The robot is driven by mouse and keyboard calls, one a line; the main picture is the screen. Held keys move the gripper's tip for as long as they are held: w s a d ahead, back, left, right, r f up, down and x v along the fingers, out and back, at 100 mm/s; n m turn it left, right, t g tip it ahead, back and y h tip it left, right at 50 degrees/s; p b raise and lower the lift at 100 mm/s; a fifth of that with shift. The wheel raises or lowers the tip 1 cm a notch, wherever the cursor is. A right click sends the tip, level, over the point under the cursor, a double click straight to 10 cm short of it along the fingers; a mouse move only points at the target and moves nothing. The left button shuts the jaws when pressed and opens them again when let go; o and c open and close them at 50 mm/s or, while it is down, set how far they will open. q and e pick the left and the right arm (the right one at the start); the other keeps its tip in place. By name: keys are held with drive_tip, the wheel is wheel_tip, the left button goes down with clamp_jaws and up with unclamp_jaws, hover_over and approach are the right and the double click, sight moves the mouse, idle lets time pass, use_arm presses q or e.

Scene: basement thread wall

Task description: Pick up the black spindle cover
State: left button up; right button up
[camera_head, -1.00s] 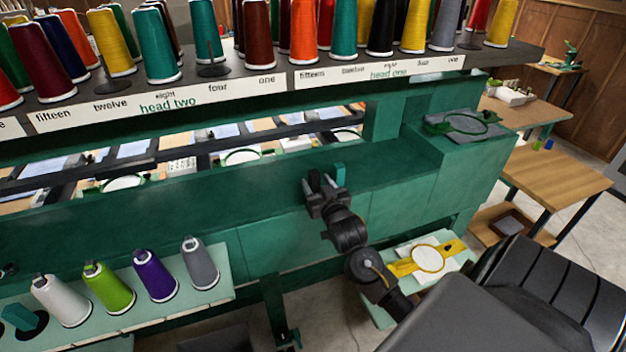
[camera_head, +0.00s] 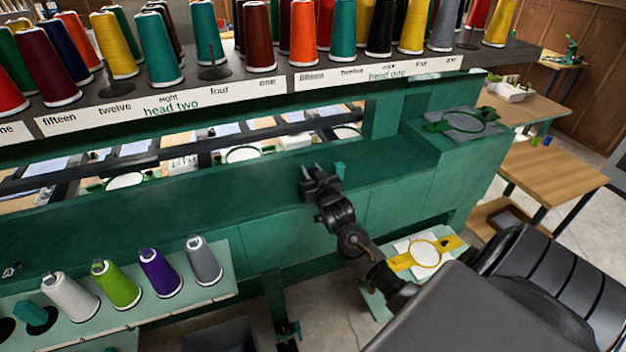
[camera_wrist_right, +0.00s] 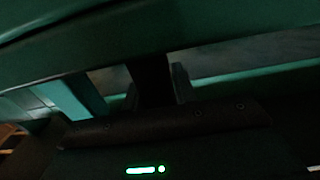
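I cannot single out a black spindle cover for certain. Bare dark spindles on round black bases stand on the upper thread rack, one (camera_head: 214,72) left of centre and one (camera_head: 468,45) at the right. My right gripper (camera_head: 313,170) is over the green machine body, well below the rack. In the right wrist view a grey finger (camera_wrist_right: 180,84) shows beside a dark upright strip that I cannot identify. A small dark thing (camera_head: 12,269) at the left edge may be my left gripper's tip; its state is unclear.
Cones of many colours crowd the labelled rack (camera_head: 165,110). Several cones stand on a lower pale-green shelf (camera_head: 140,313). A small teal block (camera_head: 340,170) shows just right of my right gripper. A yellow hoop (camera_head: 425,254) lies below right; a wooden table (camera_head: 550,172) stands beyond.

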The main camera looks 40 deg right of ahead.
drive_tip(key=c, duration=0.5)
drive_tip(key=shift+r+b, duration=0.4)
drive_tip(key=shift+r, duration=0.1)
drive_tip(key=s+d+r+b, duration=0.1)
drive_tip(key=s+d+r, duration=0.1)
drive_tip(key=s+r, duration=0.2)
drive_tip(key=s+d+r+b, duration=0.1)
drive_tip(key=s+d+r, duration=0.2)
drive_tip(key=r, duration=0.1)
drive_tip(key=s+d+r+b, duration=0.1)
drive_tip(key=s+d+r, duration=0.2)
drive_tip(key=s+r, duration=0.1)
drive_tip(key=shift+s, duration=0.3)
